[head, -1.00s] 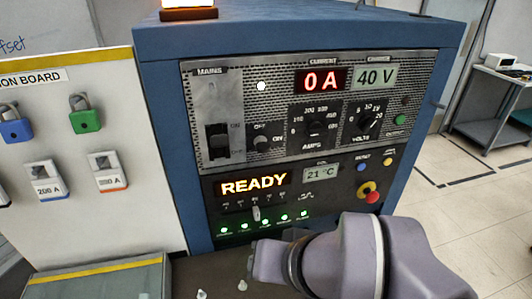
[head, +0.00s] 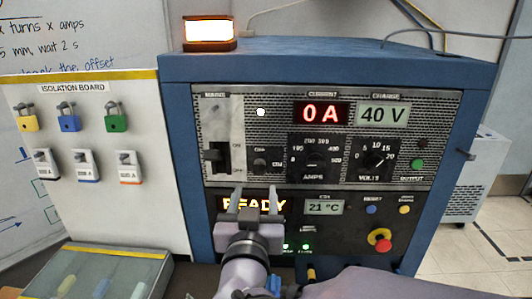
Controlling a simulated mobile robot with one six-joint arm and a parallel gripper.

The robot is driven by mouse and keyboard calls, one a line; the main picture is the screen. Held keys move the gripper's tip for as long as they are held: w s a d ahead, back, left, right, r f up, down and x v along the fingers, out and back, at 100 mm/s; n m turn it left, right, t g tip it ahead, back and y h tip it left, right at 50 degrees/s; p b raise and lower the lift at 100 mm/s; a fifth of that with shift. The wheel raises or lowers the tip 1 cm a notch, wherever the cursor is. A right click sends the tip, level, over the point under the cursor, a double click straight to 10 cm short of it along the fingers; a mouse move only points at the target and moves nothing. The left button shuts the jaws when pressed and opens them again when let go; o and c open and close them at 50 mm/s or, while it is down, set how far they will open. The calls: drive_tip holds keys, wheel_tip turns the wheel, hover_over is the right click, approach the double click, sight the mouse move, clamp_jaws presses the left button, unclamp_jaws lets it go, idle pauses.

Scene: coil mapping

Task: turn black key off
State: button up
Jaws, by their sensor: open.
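The black key (head: 260,157) is a small dark round switch on the upper panel of the blue cabinet, right of the large mains switch (head: 217,157). Small OFF and ON labels are beside it. Its exact turn angle is too small to tell. My gripper (head: 253,192) is open and empty, with its two grey fingers pointing up the picture. The fingertips appear just below the key in the picture, in front of the READY display (head: 253,204), partly covering it. I see no contact with the key.
The current display (head: 320,113) reads 0 A and the charge display (head: 383,114) 40 V. Amps and volts knobs sit to the right. A red-and-yellow stop button (head: 380,240) is lower right. The isolation board (head: 160,200) with padlocks stands left. An amber lamp (head: 209,32) glows on top.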

sight(259, 172)
drive_tip(key=w, duration=0.4)
drive_tip(key=w+b, duration=0.1)
drive_tip(key=w, duration=0.4)
drive_tip(key=shift+w+d+f, duration=0.1)
drive_tip(key=shift+w+d, duration=0.05)
drive_tip(key=shift+d, duration=0.05)
drive_tip(key=shift+c, duration=0.2)
clamp_jaws()
